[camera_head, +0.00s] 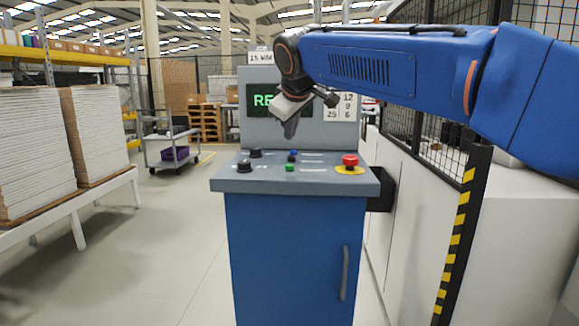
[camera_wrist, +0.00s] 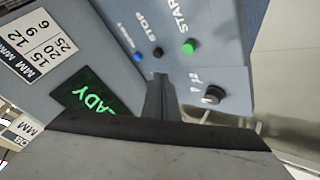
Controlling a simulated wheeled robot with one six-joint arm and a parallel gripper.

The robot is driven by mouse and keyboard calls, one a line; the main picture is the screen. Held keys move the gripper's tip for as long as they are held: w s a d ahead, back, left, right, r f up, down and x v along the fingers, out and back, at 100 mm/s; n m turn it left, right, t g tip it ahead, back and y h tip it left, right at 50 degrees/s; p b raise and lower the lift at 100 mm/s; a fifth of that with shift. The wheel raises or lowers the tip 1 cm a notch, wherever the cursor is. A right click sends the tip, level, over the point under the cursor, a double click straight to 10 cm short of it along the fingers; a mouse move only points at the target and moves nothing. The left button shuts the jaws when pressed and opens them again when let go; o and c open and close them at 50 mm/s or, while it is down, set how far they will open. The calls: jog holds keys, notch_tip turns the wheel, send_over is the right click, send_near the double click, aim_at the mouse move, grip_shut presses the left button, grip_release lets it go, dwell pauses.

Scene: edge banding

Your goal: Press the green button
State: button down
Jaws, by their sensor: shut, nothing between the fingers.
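The green button (camera_head: 290,168) sits on the sloped top of the blue control cabinet (camera_head: 300,260), near its front edge. In the wrist view the green button (camera_wrist: 188,47) is beside the word START. My gripper (camera_head: 289,130) hangs above the back of the panel, in front of the screen. In the wrist view my gripper (camera_wrist: 160,76) is shut and empty, its tips pointing toward the panel. The tips are apart from the green button. A black button (camera_wrist: 157,52) marked STOP and a blue button (camera_wrist: 139,57) are next to the green one.
A red mushroom button (camera_head: 349,160) on a yellow plate is at the panel's right. Black knobs (camera_head: 244,166) are at the left. A screen (camera_head: 262,101) stands behind, partly hidden by my arm. A mesh fence (camera_head: 435,100) is at right; stacked boards (camera_head: 97,133) are at left.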

aim_at(290, 167)
jog(key=shift+f, duration=2.8)
